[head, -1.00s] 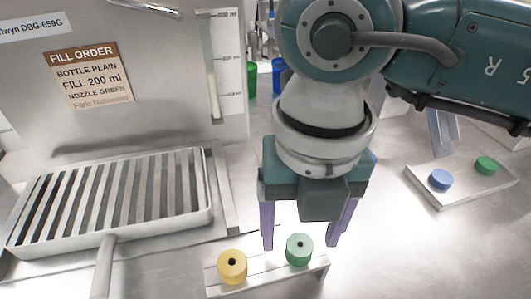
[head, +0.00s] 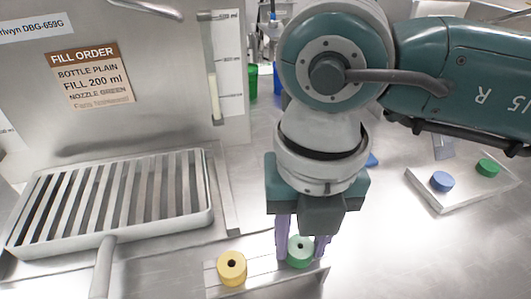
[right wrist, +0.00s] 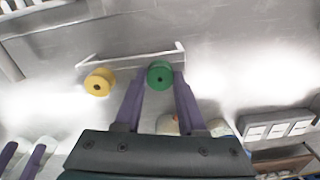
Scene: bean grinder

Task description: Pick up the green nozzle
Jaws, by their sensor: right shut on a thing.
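The green nozzle (head: 300,251) is a short cylinder with a dark hole in its top, at the right end of a small light rack (head: 262,279). My right gripper (head: 301,253) is shut on it, with one purple finger on each side. The right wrist view also shows the green nozzle (right wrist: 160,75) between the fingertips (right wrist: 160,80). I cannot tell whether it has left the rack. A yellow nozzle (head: 232,268) sits at the rack's left end, beside the gripper. My left gripper is not in the head view.
A slatted metal tray (head: 110,200) lies at the left, under a panel with a fill order sign (head: 90,75) reading nozzle green. A plate (head: 465,185) at the right carries a blue cap (head: 442,181) and a green cap (head: 488,168). The bench between is clear.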

